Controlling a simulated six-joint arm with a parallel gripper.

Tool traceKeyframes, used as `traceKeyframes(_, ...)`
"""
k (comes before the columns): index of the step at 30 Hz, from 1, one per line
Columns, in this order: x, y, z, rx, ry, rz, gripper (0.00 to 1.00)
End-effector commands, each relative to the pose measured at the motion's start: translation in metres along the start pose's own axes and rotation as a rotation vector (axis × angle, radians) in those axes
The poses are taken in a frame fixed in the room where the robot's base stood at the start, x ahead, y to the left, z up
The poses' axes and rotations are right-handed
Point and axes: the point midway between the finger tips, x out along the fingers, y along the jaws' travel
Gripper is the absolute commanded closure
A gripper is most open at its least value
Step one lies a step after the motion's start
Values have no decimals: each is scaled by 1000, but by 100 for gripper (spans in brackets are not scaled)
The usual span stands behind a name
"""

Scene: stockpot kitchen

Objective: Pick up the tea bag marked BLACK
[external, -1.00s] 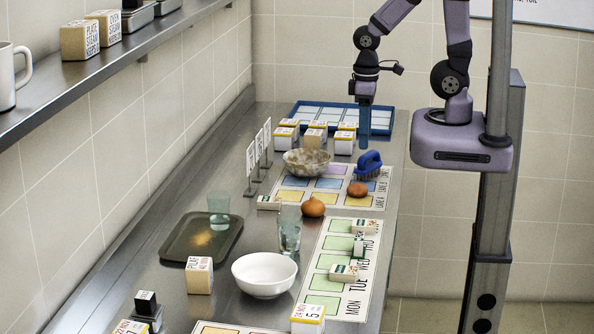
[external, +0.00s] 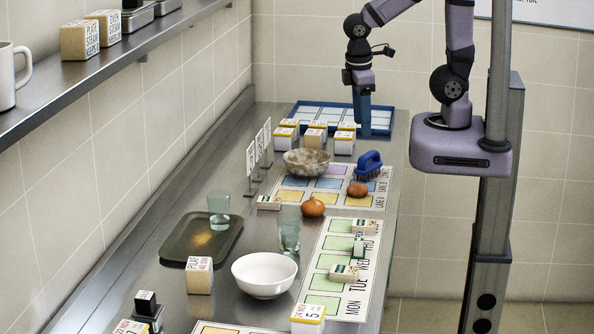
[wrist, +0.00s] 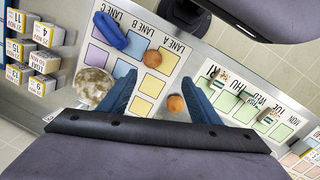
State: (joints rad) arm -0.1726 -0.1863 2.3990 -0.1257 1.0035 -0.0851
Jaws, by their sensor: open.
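Several small white packets with green print lie by the weekday mat. Another pale packet (external: 269,202) lies on the counter left of the orange fruit. Their print is too small for me to tell which is marked BLACK. In the wrist view a packet (wrist: 246,97) shows on the mat at right. My gripper (external: 365,132) is open and empty, high at the far end, with its blue fingers (wrist: 160,103) apart and far from the packets.
A blue brush (external: 369,163), a speckled bowl (external: 307,163) and two round fruits (external: 313,207) are on or beside the lane mat. White bowl (external: 265,276), glasses (external: 289,236), tray (external: 178,243) and dated boxes (external: 344,142) stand around. A blue rack (external: 300,113) lies at the far end.

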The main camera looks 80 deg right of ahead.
Motion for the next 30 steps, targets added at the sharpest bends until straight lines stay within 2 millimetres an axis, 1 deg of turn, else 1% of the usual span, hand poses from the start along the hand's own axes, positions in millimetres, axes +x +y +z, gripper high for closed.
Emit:
traceKeyframes(1,5,-5,-5,-84,-17,28,43)
traceKeyframes(5,10,-15,-18,-333,-65,125,43)
traceKeyframes(8,13,-27,-35,-571,-111,230,43)
traceKeyframes(9,14,-33,-42,-672,-130,280,43)
traceKeyframes(11,13,-44,-55,-820,-156,359,43)
traceKeyframes(14,10,-67,-77,-1056,-195,500,43)
traceKeyframes(17,4,-99,-98,-1278,-227,655,43)
traceKeyframes(20,-3,-139,-115,-1480,-250,827,43)
traceKeyframes(21,-6,-158,-120,-1555,-259,900,43)
traceKeyframes(23,-12,-188,-125,-1660,-265,1014,43)
traceKeyframes(24,-15,-209,-127,-1725,-269,1095,43)
traceKeyframes(26,-21,-241,-127,-1809,-269,1213,43)
traceKeyframes(27,-25,-261,-125,-1856,-268,1287,43)
traceKeyframes(30,-33,-305,-116,-1941,-259,1449,43)
